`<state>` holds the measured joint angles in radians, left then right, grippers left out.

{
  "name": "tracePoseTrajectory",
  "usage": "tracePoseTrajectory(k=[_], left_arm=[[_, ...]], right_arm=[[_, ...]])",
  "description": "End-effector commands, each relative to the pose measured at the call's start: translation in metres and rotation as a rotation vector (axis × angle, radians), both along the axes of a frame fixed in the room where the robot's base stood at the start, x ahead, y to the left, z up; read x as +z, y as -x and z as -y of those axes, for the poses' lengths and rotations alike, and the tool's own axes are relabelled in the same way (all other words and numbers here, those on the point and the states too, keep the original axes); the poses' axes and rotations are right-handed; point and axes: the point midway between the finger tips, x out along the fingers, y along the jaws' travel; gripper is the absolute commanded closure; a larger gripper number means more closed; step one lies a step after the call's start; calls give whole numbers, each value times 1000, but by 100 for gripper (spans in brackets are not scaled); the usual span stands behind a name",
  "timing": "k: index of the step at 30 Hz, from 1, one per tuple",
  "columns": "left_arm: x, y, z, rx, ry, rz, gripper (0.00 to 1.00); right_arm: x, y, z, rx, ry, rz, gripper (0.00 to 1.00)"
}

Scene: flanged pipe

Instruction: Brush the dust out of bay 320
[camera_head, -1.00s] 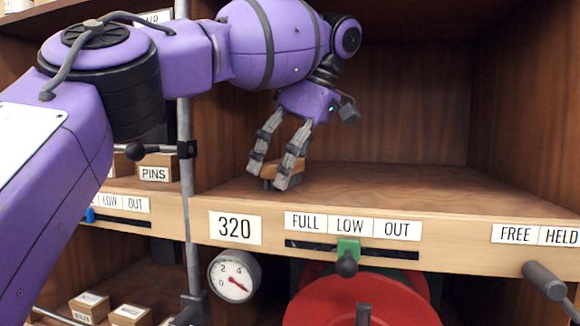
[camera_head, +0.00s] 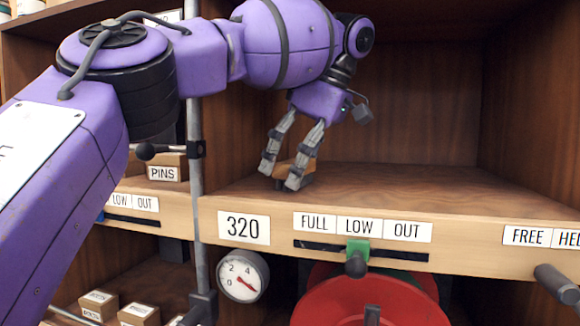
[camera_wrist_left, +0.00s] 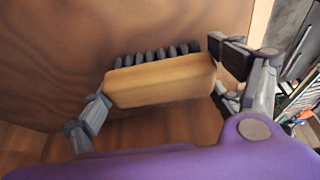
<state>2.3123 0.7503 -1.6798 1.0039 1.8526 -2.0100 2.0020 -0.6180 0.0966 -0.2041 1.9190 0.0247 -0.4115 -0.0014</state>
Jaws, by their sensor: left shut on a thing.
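Bay 320 is the open wooden compartment above the label "320" (camera_head: 243,228); its shelf floor (camera_head: 400,187) looks bare where I can see it. I cannot make out any dust. My left gripper (camera_head: 282,184) is inside the bay at its left side, low over the floor near the front edge. It is shut on a brush with a wooden block (camera_head: 300,168), which is mostly behind the fingers. In the left wrist view the brush block (camera_wrist_left: 160,80) sits between the two fingers, with dark bristle tufts (camera_wrist_left: 158,54) along its far side. My right gripper is not in view.
A slider with a green tab (camera_head: 357,250) stands under the LOW label on the bay's front rail. A dial gauge (camera_head: 243,276), a red wheel (camera_head: 365,300) and a grey handle (camera_head: 556,284) are below. A vertical grey pole (camera_head: 196,200) stands left of the bay. The bay's right side is clear.

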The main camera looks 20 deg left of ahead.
Motion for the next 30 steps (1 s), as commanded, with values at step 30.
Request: tracePoseTrajectory(k=[30], left_arm=[[-2, 0, 1, 1, 1, 0, 48]], right_arm=[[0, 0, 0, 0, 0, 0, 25]])
